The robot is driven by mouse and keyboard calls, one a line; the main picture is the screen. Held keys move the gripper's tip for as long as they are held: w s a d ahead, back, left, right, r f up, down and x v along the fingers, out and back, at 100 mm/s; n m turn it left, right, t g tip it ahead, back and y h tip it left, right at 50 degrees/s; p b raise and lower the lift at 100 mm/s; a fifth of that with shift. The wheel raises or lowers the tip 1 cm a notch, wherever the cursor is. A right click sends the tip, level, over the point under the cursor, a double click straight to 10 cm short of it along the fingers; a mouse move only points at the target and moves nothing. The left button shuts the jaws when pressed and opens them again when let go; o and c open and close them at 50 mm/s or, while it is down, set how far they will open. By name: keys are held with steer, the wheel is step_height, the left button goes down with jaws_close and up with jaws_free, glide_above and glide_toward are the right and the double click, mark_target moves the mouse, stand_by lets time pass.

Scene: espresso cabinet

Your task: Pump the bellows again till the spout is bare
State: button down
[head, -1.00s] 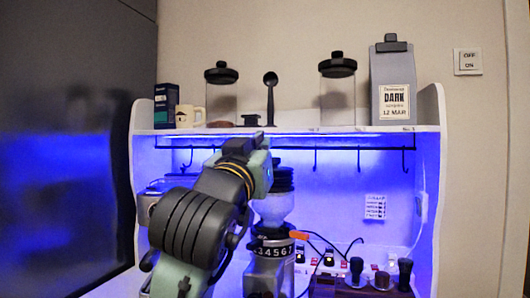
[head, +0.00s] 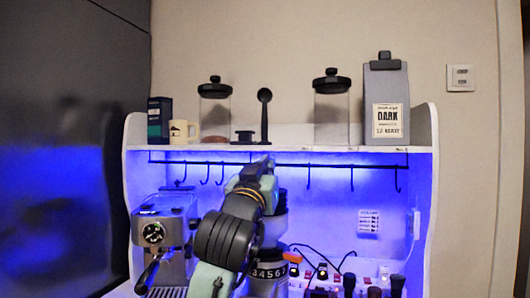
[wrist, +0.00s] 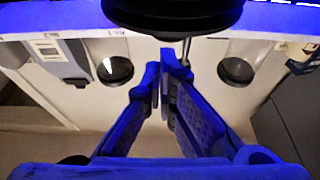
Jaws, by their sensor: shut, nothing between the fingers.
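The grinder (head: 268,270), with its numbered collar, stands in the lit cabinet bay, partly behind my arm. Its black bellows sits on top, mostly hidden behind my arm in the head view. In the wrist view the bellows (wrist: 172,14) is a large dark round shape at the top edge, close to the camera. My gripper (head: 258,166) is up at the height of the bellows, just below the shelf edge. In the wrist view its fingers (wrist: 163,92) are shut and hold nothing. I cannot tell if they touch the bellows. The spout is hidden behind my arm.
An espresso machine (head: 162,235) stands left of the grinder. Hooks hang from a rail (head: 330,165) under the shelf (head: 290,141). The shelf carries jars (head: 331,115), a mug (head: 183,131) and a coffee bag (head: 387,100). Small tools (head: 349,284) stand at the lower right.

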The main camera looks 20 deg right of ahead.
steer(key=shift+f, duration=0.5)
step_height(320, 180, down, 2)
steer(key=shift+s+f+b, duration=0.1)
steer(key=shift+f+b, duration=0.1)
steer(key=shift+b, duration=0.65)
steer(key=shift+r, duration=0.1)
